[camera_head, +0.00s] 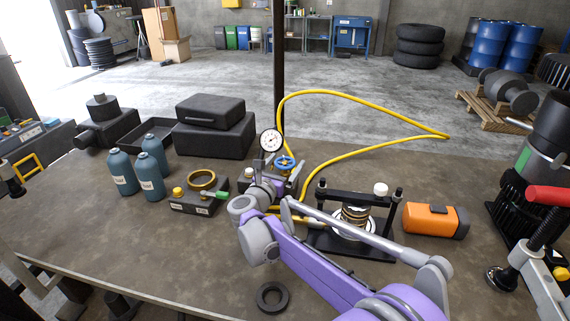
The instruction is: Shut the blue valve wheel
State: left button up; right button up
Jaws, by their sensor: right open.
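The blue valve wheel (285,163) sits on a small dark fixture near the middle of the workbench, just right of and below a round white-faced pressure gauge (271,140). My right gripper (268,168) is at the end of the purple and grey arm that comes in from the lower right. It is open and close to the left side of the wheel. I cannot tell whether it touches the wheel. The gripper and wrist hide part of the fixture below the wheel. My left gripper does not show.
A yellow hose (362,97) loops behind the fixture. A box with a brass ring (201,180), teal bottles (152,175) and black cases (214,135) stand left. The front left bench is clear.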

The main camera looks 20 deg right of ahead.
jog(key=c, duration=1.2)
jog(key=m+g+h+p, duration=0.1)
jog(key=m+g+h, duration=0.1)
jog(key=g, duration=0.1)
jog(key=shift+w+r+m, duration=0.1)
jog(key=shift+w+m, duration=0.05)
jog(key=shift+m, duration=0.15)
jog(key=shift+m+g+h+p, duration=0.7)
jog(key=shift+m+g+h, duration=0.3)
jog(key=shift+g, duration=0.7)
jog(key=o, duration=1.2)
jog(key=shift+a, duration=0.1)
